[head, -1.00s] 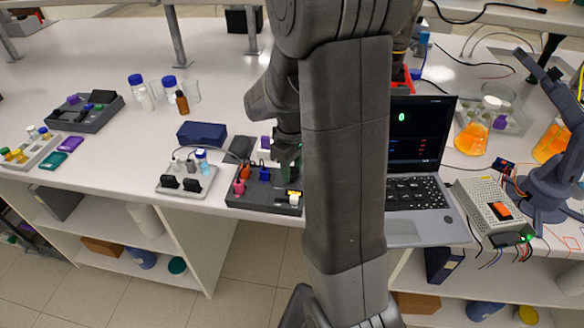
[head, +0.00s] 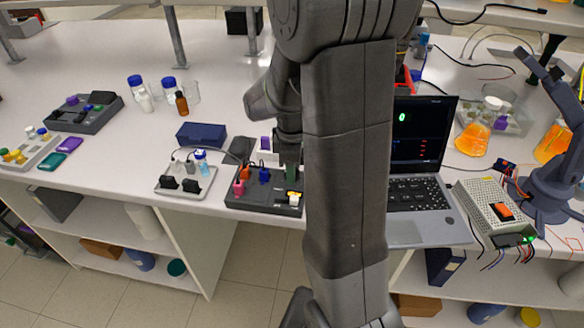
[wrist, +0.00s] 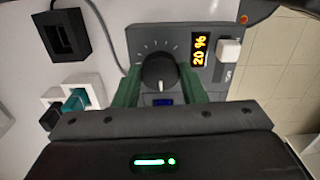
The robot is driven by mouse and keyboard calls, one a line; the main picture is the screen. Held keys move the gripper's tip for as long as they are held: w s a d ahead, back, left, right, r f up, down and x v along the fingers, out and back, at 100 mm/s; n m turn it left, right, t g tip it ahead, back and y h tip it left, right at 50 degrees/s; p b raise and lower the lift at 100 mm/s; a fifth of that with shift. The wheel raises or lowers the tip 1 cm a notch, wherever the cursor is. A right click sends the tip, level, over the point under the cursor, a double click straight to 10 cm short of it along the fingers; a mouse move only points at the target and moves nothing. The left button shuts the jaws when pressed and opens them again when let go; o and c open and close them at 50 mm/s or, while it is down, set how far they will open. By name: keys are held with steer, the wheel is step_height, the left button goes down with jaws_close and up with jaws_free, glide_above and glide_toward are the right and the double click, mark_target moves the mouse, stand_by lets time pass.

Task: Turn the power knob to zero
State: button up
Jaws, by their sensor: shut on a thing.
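The power knob (wrist: 159,71) is round and black with a white pointer line, on a grey panel (wrist: 146,37) with tick marks around the knob. Its pointer line faces the bottom of the wrist view. In the head view, my gripper (head: 290,168) is over the dark control box (head: 262,202), partly behind my own arm; the knob is hidden there.
A white switch (wrist: 229,50) sits beside the display. Orange, pink and blue plugs stand on the box's left part. A grey tray (head: 172,190) with black pieces is to its left. The laptop (head: 415,190) and power supply (head: 496,210) are to the right.

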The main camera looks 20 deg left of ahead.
steer(key=shift+r, duration=0.1)
steer(key=o, duration=1)
step_height(320, 180, up, 14)
steer(key=shift+f, duration=0.1)
